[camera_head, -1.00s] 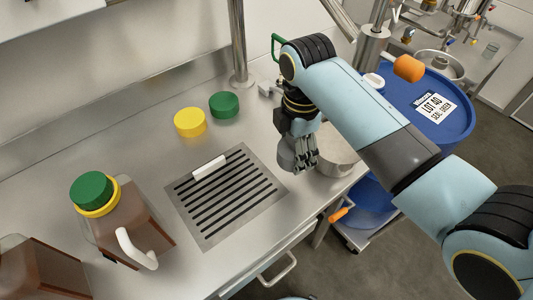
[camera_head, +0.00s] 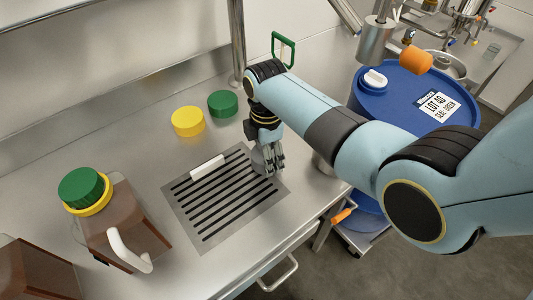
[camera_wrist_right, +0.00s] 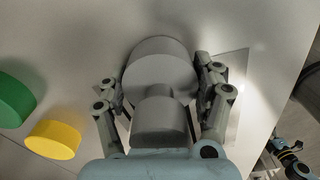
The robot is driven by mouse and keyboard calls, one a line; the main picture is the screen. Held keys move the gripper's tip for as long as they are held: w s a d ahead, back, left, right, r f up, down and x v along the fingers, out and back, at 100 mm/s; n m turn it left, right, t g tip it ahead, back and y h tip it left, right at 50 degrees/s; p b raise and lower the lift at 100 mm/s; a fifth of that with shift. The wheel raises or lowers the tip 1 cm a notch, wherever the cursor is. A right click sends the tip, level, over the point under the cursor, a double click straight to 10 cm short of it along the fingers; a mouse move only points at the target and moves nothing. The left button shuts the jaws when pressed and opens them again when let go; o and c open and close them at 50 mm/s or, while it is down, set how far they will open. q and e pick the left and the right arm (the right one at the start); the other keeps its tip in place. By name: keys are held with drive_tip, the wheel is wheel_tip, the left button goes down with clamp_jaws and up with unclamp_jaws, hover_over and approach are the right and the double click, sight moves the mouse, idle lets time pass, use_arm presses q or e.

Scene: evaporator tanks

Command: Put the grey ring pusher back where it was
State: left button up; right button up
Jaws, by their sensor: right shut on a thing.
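The grey ring pusher (camera_wrist_right: 160,75) is a round grey piece with a narrower cylinder. In the right wrist view it sits between the two fingers of my right gripper (camera_wrist_right: 162,95), which is shut on it. In the head view my right gripper (camera_head: 267,165) points down at the upper right corner of the slotted drain plate (camera_head: 225,205). There the pusher is mostly hidden by the fingers, and I cannot tell whether it touches the counter.
A yellow cap (camera_head: 188,121) and a green cap (camera_head: 222,104) lie on the steel counter behind the plate. A white bar (camera_head: 207,167) lies on the plate. A metal pot (camera_head: 326,167) and a blue drum (camera_head: 400,95) stand to the right. A second jug (camera_head: 35,270) is at front left.

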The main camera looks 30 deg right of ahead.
drive_tip(key=shift+f, duration=0.15)
drive_tip(key=o, duration=1.3)
drive_tip(key=shift+c, duration=0.2)
wheel_tip(320, 180, up, 12)
drive_tip(key=shift+r+p, duration=0.15)
drive_tip(key=shift+p, duration=1)
drive_tip(key=shift+s, duration=0.1)
